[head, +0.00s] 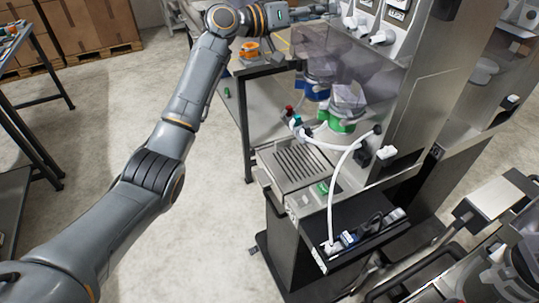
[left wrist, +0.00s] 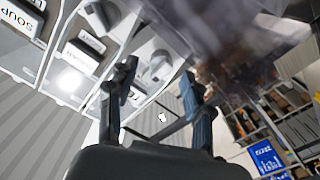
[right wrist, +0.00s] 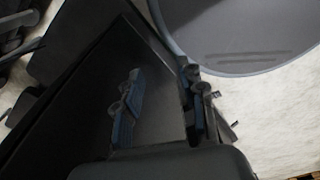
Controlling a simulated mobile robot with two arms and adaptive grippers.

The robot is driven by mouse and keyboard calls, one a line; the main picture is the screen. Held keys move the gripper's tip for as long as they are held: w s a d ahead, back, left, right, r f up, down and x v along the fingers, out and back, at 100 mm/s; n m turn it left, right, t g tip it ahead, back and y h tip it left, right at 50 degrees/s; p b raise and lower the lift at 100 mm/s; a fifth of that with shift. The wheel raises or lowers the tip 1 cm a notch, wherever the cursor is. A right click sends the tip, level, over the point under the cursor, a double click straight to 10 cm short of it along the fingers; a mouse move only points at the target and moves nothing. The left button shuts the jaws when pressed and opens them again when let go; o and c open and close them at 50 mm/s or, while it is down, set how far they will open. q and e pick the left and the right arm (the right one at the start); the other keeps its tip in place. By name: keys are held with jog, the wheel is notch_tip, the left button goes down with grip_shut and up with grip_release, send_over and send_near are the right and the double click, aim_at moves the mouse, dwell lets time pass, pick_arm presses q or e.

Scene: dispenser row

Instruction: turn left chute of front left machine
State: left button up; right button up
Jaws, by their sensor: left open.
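The front machine (head: 425,95) is a grey dispenser with a clear hood (head: 350,52) over its front. White spout-like parts stick out of its upper face, one lower (head: 381,37) and one further left (head: 355,21). I cannot tell for certain which is the left chute. My left gripper (head: 325,12) is at the top of the head view, left of these parts and apart from them. In the left wrist view its fingers (left wrist: 158,95) are spread and empty, below the labelled machine front (left wrist: 75,55) and a white spout (left wrist: 160,65). In the right wrist view my right gripper (right wrist: 163,105) has its fingers apart and nothing between them.
Blue (head: 318,88) and green (head: 335,122) containers with clear tops stand under the hood. A slotted drip tray (head: 295,163) and white hoses (head: 340,195) are below. An orange object (head: 250,50) lies on the table behind. Open floor (head: 190,220) is at left.

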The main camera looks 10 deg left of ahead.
pick_arm(q)
jog(key=s+a+m+b, duration=0.7)
jog(key=s+a+m, duration=0.1)
jog(key=a+m, duration=0.3)
jog(key=s+d+f+n+g+y, duration=0.1)
jog(key=s+f+n+y, duration=0.1)
jog(key=f, duration=1.2)
jog(key=s+d+f+n+g+y, duration=0.1)
jog(key=s+f+n+y, duration=0.1)
jog(key=f, duration=1.3)
jog(key=shift+s+d+f+y, duration=0.15)
jog(key=shift+s+d+y, duration=0.3)
jog(key=shift+s, duration=0.85)
jog(key=shift+f, duration=0.1)
